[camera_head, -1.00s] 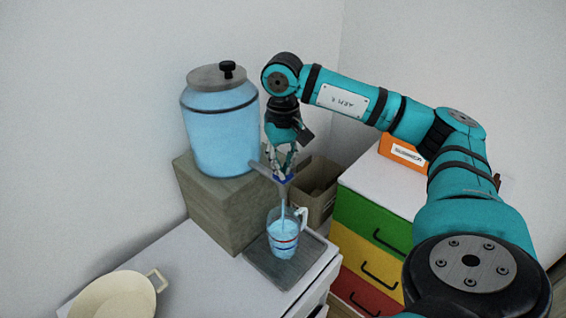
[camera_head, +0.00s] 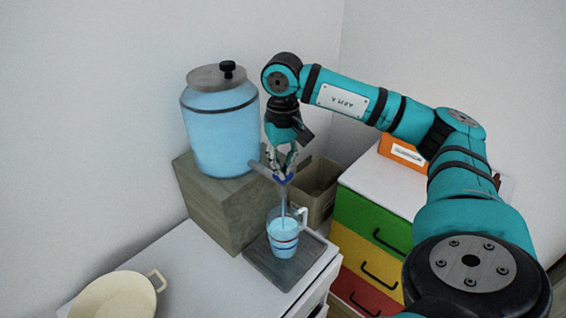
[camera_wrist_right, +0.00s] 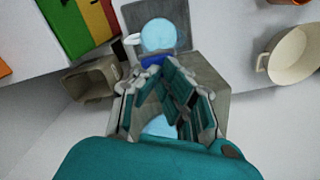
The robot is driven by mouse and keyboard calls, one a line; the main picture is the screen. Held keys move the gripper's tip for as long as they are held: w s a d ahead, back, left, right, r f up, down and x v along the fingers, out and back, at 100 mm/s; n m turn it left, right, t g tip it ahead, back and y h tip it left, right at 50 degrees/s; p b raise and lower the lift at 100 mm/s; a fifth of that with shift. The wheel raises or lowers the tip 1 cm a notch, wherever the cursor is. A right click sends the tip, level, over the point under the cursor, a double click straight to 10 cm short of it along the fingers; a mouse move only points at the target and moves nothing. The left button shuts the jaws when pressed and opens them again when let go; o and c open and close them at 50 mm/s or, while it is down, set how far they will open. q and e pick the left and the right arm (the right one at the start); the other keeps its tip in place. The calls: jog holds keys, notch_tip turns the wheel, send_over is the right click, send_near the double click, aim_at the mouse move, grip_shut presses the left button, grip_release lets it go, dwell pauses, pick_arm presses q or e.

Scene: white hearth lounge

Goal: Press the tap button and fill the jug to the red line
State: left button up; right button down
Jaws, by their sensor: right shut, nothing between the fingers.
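The glass jug (camera_head: 284,240) stands upright on a dark tray (camera_head: 262,265) under the tap. A thin stream of water falls into it from the spout. Light blue water fills much of the jug; a red line shows on its side, but the exact level against it is hard to tell. The water dispenser (camera_head: 221,130) has a grey lid. My right gripper (camera_head: 282,173) is shut and empty, its fingertips down on the blue tap button (camera_head: 284,179). The button also shows in the right wrist view (camera_wrist_right: 155,62), with the jug's water (camera_wrist_right: 158,35) beyond it. My left gripper is not in view.
The dispenser stands on a grey wooden block (camera_head: 222,212). A cream pot (camera_head: 115,296) sits at the front left. Behind the jug is an open brown box (camera_head: 317,185). A drawer unit (camera_head: 372,225) with an orange box (camera_head: 402,151) on top stands at the right.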

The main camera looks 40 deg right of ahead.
notch_tip(320, 180, up, 7)
jog(key=p, duration=0.5)
jog(key=shift+r, duration=0.15)
jog(key=shift+f, duration=0.2)
dwell(0.5)
